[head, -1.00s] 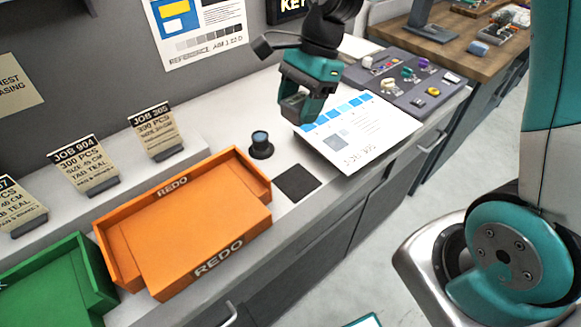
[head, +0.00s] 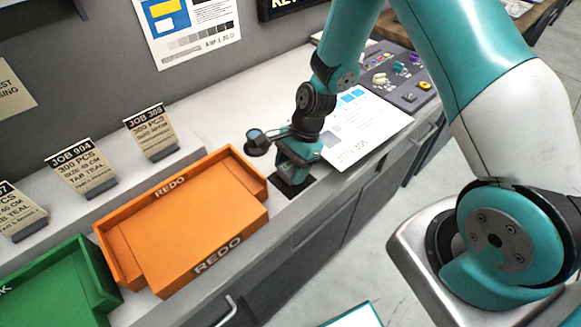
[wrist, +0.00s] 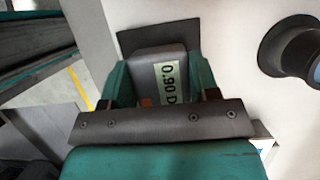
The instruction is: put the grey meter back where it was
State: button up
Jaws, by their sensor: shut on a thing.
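The grey meter (wrist: 158,62), with a pale readout showing "0.90 D", sits between the fingers of my gripper (wrist: 162,92) in the wrist view. My gripper is shut on it. A dark square pad (wrist: 185,32) shows behind and around the meter. In the head view my gripper (head: 294,172) is low over the dark pad (head: 286,187), between the orange tray and the printed sheet. The meter is hidden there by the gripper. I cannot tell whether the meter touches the pad.
A black loupe with a blue lens (head: 257,142) stands close left of my gripper; it also shows in the wrist view (wrist: 290,52). The orange REDO tray (head: 240,235) is to the left. The printed sheet (head: 375,122) lies right, with a grey parts board (head: 425,98) beyond.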

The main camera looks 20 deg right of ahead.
jog(key=shift+f, duration=0.45)
jog(key=shift+f, duration=0.1)
jog(key=o, duration=1)
